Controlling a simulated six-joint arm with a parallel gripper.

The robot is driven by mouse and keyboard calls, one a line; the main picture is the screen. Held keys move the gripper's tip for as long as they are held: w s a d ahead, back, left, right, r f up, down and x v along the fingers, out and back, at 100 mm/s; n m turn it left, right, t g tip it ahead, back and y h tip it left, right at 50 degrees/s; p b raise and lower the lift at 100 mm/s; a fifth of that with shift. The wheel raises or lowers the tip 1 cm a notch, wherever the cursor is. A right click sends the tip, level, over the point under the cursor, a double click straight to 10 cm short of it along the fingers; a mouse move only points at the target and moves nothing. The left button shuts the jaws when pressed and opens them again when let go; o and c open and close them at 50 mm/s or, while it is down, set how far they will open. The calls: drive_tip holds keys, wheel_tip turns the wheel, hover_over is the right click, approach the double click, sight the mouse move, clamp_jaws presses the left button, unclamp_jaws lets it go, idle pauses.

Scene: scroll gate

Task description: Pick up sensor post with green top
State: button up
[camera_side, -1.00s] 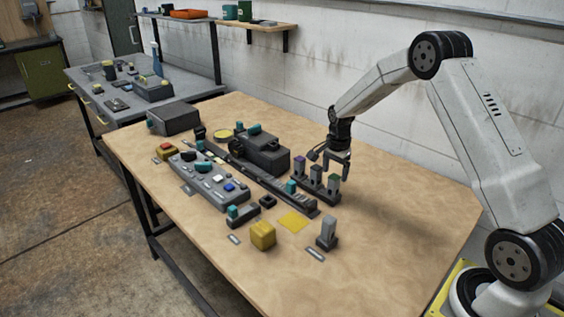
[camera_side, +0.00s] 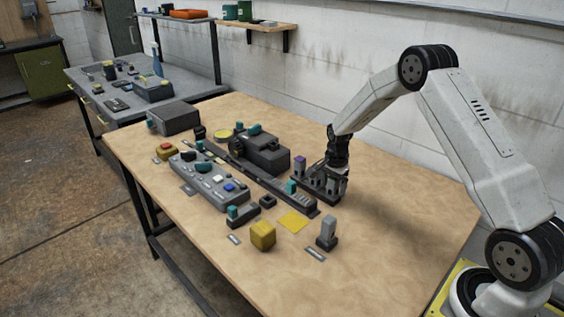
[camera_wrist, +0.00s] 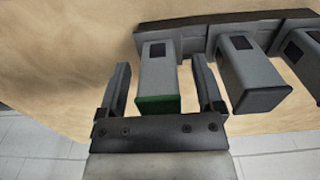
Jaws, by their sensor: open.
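The sensor post with the green top (camera_wrist: 158,76) stands in a dark rack (camera_wrist: 200,28) in the wrist view, its green end facing my gripper. My gripper (camera_wrist: 162,84) is open, with one finger on each side of this post and narrow gaps showing between. In the side view my gripper (camera_side: 330,178) is down over the rack and hides the green top and most of the posts there. A purple-topped post (camera_side: 299,168) shows at the rack's left end.
Two other grey posts (camera_wrist: 250,78) stand to the right of the right finger in the wrist view. A rail with a small teal-topped piece (camera_side: 291,187) runs close by on the left. The table's right side is clear.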

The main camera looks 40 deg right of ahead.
clamp_jaws()
drive_tip(key=shift+r, duration=0.15)
drive_tip(key=shift+r, duration=0.85)
drive_tip(key=s+a+r, duration=0.4)
drive_tip(key=s+r, duration=0.7)
drive_tip(key=s, duration=0.2)
drive_tip(key=shift+s+a, duration=0.15)
drive_tip(key=shift+a, duration=0.05)
idle(0.4)
